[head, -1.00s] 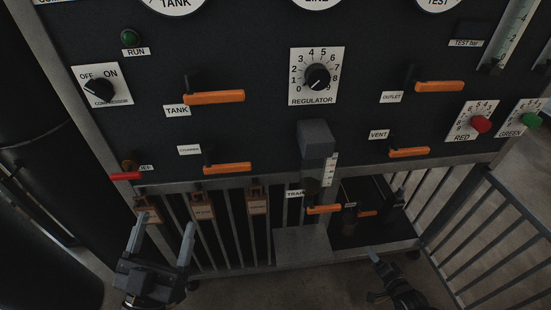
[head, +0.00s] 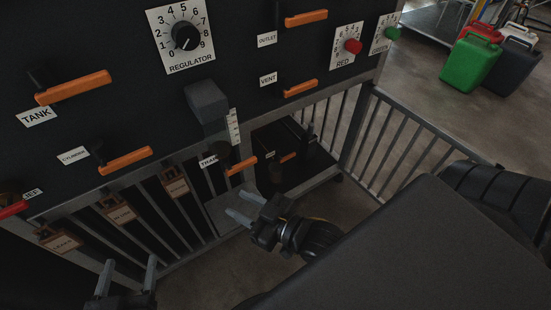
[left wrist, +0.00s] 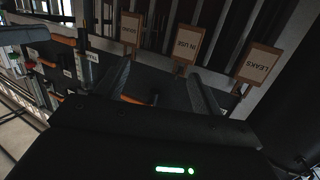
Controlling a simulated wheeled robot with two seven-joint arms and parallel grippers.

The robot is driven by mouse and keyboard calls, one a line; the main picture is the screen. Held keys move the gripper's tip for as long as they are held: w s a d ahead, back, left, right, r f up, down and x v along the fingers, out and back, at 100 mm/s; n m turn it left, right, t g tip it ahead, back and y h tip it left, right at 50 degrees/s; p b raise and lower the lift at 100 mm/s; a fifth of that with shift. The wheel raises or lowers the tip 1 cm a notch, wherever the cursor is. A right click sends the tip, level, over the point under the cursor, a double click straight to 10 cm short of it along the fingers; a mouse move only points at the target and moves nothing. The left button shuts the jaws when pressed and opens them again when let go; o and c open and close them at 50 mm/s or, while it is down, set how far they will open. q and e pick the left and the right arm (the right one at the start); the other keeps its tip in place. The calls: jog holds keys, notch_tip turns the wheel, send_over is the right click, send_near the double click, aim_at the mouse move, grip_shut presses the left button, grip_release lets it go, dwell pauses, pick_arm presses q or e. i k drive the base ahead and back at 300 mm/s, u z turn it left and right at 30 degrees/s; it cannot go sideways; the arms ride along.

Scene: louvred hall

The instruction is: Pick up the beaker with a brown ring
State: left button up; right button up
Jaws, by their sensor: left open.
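I cannot make out a beaker with a brown ring in either view. My left gripper (head: 129,264) is at the bottom left of the head view, open and empty, below the hanging tags. In the left wrist view its two fingers (left wrist: 160,75) stand apart with nothing between them. My right gripper (head: 235,203) is in the lower middle of the head view, its fingers apart and empty, in front of the rail under the panel.
A dark panel carries a regulator dial (head: 185,37) and orange levers, including the tank lever (head: 75,86). A grey block (head: 206,103) juts out. Wooden tags (head: 118,209) hang below. A barred railing (head: 405,140) stands right. Green (head: 470,65) and dark cans stand on open floor.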

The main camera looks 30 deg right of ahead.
aim_at(276, 170)
jog(key=u, duration=0.1)
jog(key=k, duration=0.1)
jog(key=z, duration=1.15)
